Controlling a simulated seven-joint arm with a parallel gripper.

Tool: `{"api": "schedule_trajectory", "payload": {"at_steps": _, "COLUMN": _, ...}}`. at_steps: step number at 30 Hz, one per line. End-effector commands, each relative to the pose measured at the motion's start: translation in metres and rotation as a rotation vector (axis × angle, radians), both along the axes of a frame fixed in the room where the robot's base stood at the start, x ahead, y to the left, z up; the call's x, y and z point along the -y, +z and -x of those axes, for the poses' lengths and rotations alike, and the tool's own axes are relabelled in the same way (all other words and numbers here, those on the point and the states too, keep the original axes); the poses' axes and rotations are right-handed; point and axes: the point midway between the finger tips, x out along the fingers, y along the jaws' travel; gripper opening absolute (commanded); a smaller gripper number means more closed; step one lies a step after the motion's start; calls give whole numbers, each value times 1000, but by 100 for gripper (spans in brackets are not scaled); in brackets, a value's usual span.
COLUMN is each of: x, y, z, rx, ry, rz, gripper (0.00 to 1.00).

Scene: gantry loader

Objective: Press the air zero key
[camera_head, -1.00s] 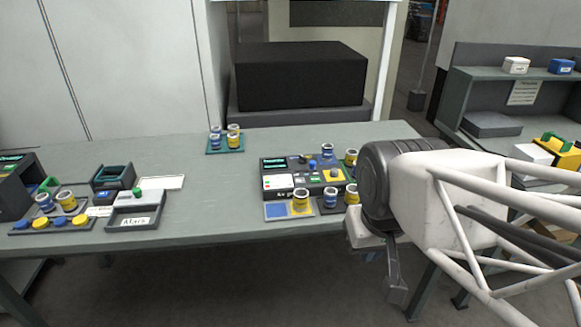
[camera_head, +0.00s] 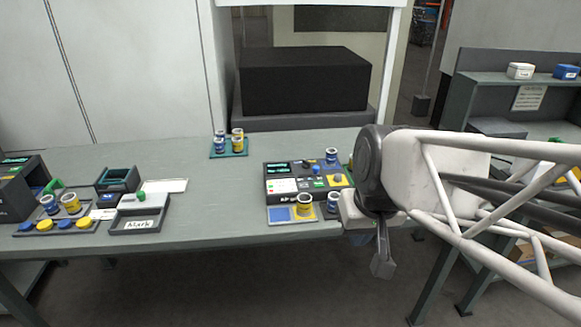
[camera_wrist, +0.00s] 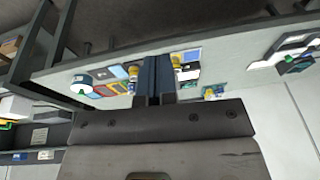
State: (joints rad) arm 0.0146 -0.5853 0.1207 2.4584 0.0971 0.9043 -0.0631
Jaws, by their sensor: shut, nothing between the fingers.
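The dark instrument (camera_head: 291,182) stands on the bench in the head view, left of my gripper. It has a small display, white, red and green keys at its left, and a blue and a yellow patch at its right. The lettering is too small to tell which key is air zero. My gripper (camera_head: 383,268) points downward in front of the bench's front edge, right of the instrument and apart from it. Its fingers are shut and empty; they also show in the wrist view (camera_wrist: 158,72). My arm hides the bench right of the instrument.
Blue and yellow tins stand around the instrument, one yellow tin (camera_head: 304,206) on a pad (camera_head: 279,214) before it. A teal tray (camera_head: 229,154) with several tins sits behind. Trays and a labelled grey box (camera_head: 138,224) are at left. The mid-left bench is clear.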

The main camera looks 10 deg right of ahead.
Motion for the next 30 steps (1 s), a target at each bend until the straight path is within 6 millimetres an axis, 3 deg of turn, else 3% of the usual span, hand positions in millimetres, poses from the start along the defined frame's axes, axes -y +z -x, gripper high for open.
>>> {"api": "schedule_trajectory", "payload": {"at_steps": 16, "x": -28, "y": 4, "z": -158, "rx": 93, "ry": 38, "rz": -232, "gripper": 0}}
{"api": "schedule_trajectory", "payload": {"at_steps": 30, "x": -31, "y": -25, "z": -302, "rx": 213, "ry": 4, "rz": -377, "gripper": 0}}
